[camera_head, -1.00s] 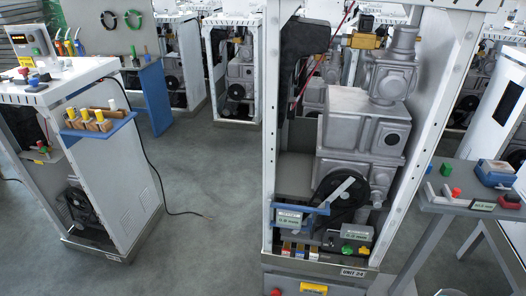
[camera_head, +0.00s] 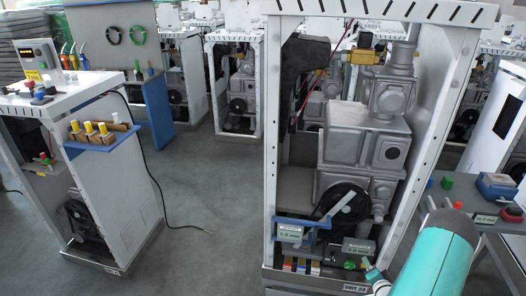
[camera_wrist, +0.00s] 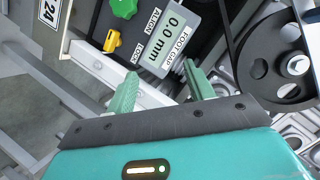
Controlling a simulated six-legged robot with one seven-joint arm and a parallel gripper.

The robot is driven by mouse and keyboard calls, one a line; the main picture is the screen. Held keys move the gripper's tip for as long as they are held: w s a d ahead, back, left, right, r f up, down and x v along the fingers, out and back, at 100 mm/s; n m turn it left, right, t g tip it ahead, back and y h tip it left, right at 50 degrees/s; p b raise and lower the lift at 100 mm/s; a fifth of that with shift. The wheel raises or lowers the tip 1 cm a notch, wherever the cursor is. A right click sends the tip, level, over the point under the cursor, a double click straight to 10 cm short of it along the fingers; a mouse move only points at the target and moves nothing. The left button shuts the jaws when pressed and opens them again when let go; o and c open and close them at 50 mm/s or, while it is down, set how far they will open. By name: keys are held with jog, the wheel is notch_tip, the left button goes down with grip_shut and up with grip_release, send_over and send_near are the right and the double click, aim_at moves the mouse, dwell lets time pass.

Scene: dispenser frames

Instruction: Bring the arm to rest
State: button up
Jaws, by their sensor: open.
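My gripper (camera_head: 374,276) reaches in from the lower right in the head view, at the bottom of the open dispenser frame (camera_head: 269,150) labelled UNIT 24. My teal arm is behind it. In the wrist view the two green fingers (camera_wrist: 160,72) are apart, with nothing seen held between them. Beyond the fingertips is a grey foot gap display (camera_wrist: 170,32) reading 0.0 mm, with a green knob (camera_wrist: 124,8) and a yellow knob (camera_wrist: 111,42) beside it. I cannot tell whether the fingers touch anything.
A black wheel (camera_wrist: 262,70) is right of the fingers in the wrist view. A grey table (camera_head: 462,197) with a blue-topped box (camera_head: 497,186) stands at the right. A second white cabinet (camera_head: 118,185) with a blue shelf stands at the left.

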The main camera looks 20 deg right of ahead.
jog(key=w+a+r+n+g, duration=0.1)
jog(key=w+a+r+n, duration=0.1)
jog(key=w+r, duration=0.45)
jog(key=w+a+r+n+g, duration=0.1)
jog(key=w+a+r+n, duration=0.15)
jog(key=r, duration=0.75)
jog(key=a+r+n+g+y, duration=0.15)
jog(key=a+r+n, duration=0.25)
jog(key=a+r, duration=1.4)
jog(key=s+a+r+n+g+y, duration=0.1)
jog(key=s+a+r, duration=0.4)
jog(key=s+a, duration=0.5)
jog(key=s+a+r+n+g+y, duration=0.2)
jog(key=s+a+r+n, duration=0.2)
jog(key=s+a, duration=0.6)
jog(key=shift+s+a+r+n, duration=0.3)
jog(key=shift+s+r, duration=0.25)
jog(key=shift+r, duration=0.25)
jog(key=shift+d+g, duration=0.1)
jog(key=shift+g, duration=0.15)
